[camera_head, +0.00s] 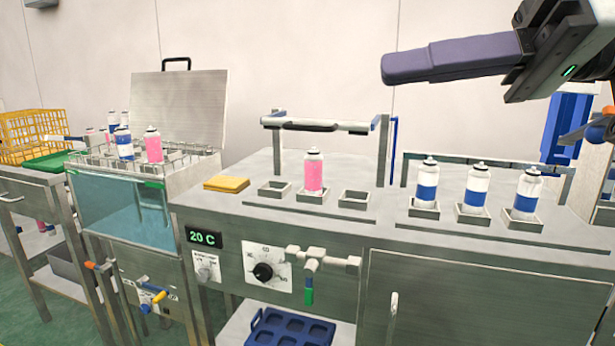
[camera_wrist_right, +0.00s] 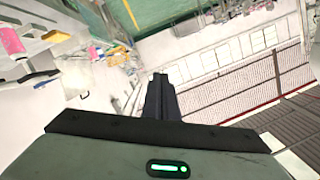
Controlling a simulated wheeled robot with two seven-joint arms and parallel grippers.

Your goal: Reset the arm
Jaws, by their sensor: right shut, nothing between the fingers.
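My right gripper (camera_head: 392,68) comes in from the upper right of the head view. It is raised well above the steel bench, in front of the pale wall. Its long dark fingers lie together and point left, with nothing between them. In the right wrist view the closed fingers (camera_wrist_right: 161,80) show at the middle, with the room tilted beyond them. My left gripper is not in view.
On the bench a pink can (camera_head: 313,172) stands in the middle holder, between two empty ones. Blue-and-white cans (camera_head: 475,190) stand in holders at right. A steel-framed water bath (camera_head: 122,212) with cans is at left.

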